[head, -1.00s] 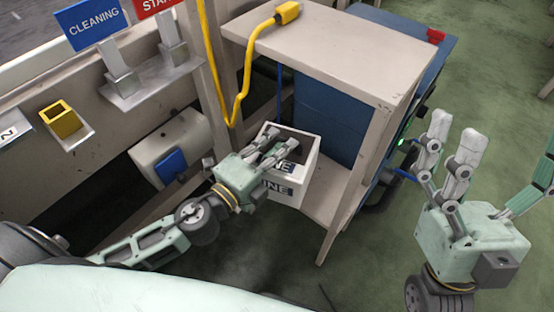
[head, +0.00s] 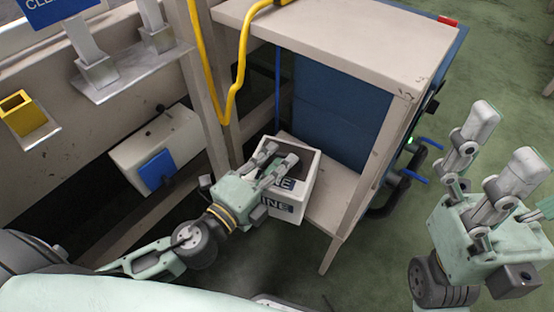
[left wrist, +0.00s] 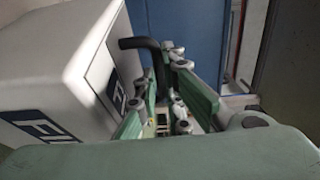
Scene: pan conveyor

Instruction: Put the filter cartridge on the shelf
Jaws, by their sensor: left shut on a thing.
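The filter cartridge is a white box (head: 300,188) with dark lettering, part of it reading "INE", and a dark recess on top. It also fills the left side of the left wrist view (left wrist: 55,70), where a black curved handle (left wrist: 140,43) sticks out from it. My left gripper (head: 279,155) reaches over its top and is shut on it; the fingers hide part of the recess. The cartridge is at the left front of the lower shelf (head: 335,195); I cannot tell whether it touches the shelf. My right gripper (head: 500,143) is open and empty at the right.
The beige tabletop (head: 330,35) of the rack sits above the lower shelf, with a rack leg to the right. A blue cabinet (head: 330,120) stands behind. A yellow cable (head: 240,75) hangs at the left. A white box with a blue flap (head: 157,168) is on the left frame.

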